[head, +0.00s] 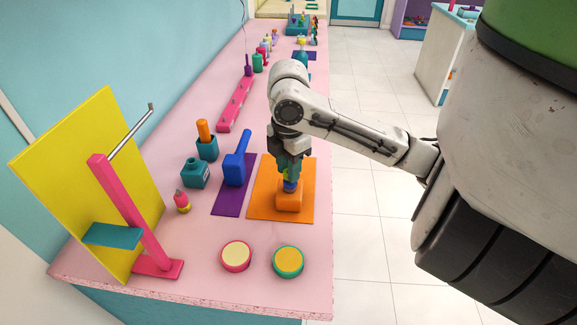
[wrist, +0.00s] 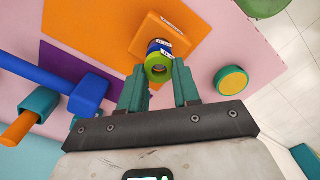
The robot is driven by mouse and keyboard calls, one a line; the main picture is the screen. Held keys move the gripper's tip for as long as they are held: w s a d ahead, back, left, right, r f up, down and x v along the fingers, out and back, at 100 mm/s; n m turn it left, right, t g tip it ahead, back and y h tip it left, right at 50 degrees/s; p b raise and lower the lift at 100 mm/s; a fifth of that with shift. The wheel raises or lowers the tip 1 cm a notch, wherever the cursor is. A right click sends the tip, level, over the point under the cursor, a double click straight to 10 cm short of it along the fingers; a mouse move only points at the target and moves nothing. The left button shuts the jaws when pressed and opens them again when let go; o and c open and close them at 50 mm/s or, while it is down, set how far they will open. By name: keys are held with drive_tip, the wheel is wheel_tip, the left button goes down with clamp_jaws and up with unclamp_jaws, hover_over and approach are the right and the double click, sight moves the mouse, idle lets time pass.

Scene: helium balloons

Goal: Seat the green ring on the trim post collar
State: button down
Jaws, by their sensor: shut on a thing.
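In the head view my gripper (head: 290,178) points down over the orange block (head: 289,203), and the fingers mostly hide the ring.
The block stands on an orange mat (head: 262,206) on the pink counter (head: 205,262). A blue tool (head: 236,170) lies on a purple mat to the left. Two round pads, pink-rimmed (head: 236,256) and green-rimmed (head: 288,262), are in front. A pink stand (head: 130,212) is far left.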

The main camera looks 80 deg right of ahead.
drive_tip(key=shift+f+b, duration=0.55)
drive_tip(key=shift+f, duration=0.15)
drive_tip(key=c, duration=0.7)
unclamp_jaws()
drive_tip(key=shift+c, duration=0.2)
drive_tip(key=shift+r, duration=0.15)
wheel_tip(320, 180, up, 11)
drive_tip(key=p, duration=0.1)
drive_tip(key=shift+f+p, duration=0.2)
drive_tip(key=shift+p, duration=0.1)
